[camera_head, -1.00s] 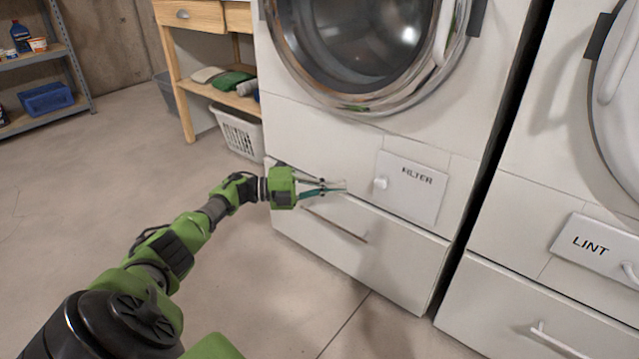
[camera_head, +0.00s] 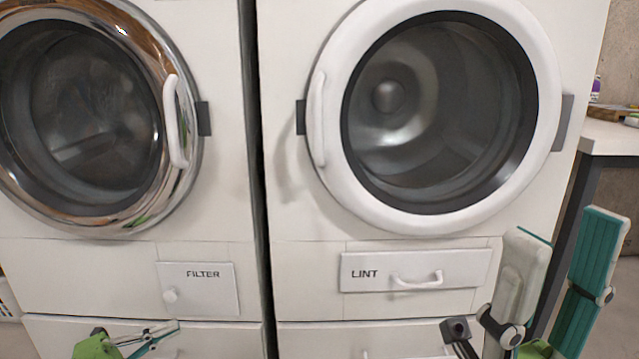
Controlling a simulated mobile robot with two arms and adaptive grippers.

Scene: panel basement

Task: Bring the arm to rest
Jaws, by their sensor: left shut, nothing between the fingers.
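My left gripper (camera_head: 165,332) is low at the left, its green body cut by the bottom edge. Its thin teal and pale fingers are together, with nothing between them. It is in front of the lower drawer (camera_head: 225,336) of the left machine, below the FILTER panel (camera_head: 215,298). Whether it touches the drawer cannot be told. My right gripper (camera_head: 564,232) is at the lower right, close to the camera and pointing up. Its pale finger and teal finger stand well apart with nothing between them. Most of both arms is out of view.
The left machine has a round chrome-rimmed door (camera_head: 172,205). The right machine has a white-rimmed door (camera_head: 420,222) and a LINT panel (camera_head: 365,283) with a handle. Both doors are shut. A counter (camera_head: 612,138) stands at the right edge, behind my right gripper.

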